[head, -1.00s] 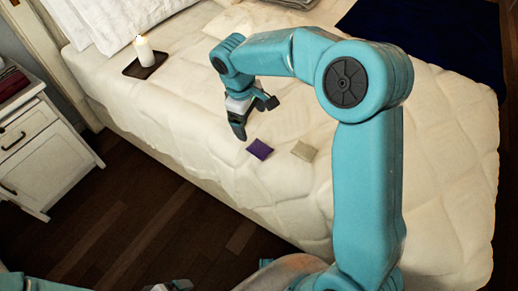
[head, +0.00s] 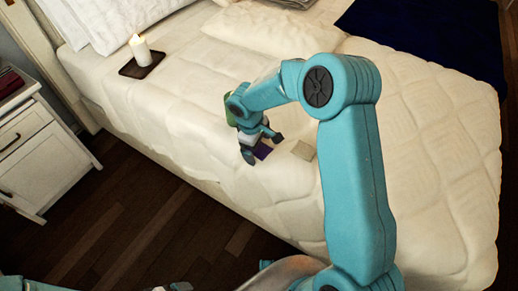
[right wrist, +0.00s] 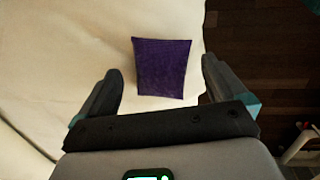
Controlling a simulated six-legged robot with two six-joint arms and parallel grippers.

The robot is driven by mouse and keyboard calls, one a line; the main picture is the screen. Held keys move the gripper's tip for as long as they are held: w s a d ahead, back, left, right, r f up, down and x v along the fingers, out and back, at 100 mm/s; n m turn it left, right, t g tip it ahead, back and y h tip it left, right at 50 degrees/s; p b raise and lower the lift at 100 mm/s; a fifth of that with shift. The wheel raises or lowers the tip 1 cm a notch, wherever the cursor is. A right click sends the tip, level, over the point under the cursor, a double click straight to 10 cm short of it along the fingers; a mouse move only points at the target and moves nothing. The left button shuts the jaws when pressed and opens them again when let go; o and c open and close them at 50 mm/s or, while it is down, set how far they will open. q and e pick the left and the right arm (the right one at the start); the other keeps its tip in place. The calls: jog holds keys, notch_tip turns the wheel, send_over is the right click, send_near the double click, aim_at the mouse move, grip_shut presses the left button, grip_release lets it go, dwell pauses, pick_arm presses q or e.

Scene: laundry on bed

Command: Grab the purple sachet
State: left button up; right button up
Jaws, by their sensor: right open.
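The purple sachet (head: 263,151) lies flat on the white bed, partly hidden behind my right gripper in the head view. My right gripper (head: 263,148) is open and close over the sachet. In the right wrist view the sachet (right wrist: 162,68) lies between and a little beyond the two open fingers (right wrist: 162,82), touching neither. My left gripper (head: 172,288) shows only in part at the bottom edge of the head view; its jaws cannot be made out.
A beige sachet (head: 303,150) lies just right of the purple one. A lit candle (head: 141,50) stands on a dark tray (head: 130,70) at the bed's far left. A white nightstand (head: 40,160) is at left. The bed's front edge is near the sachets.

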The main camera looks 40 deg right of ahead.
jog(key=c, duration=1.1)
jog(key=shift+r, duration=0.1)
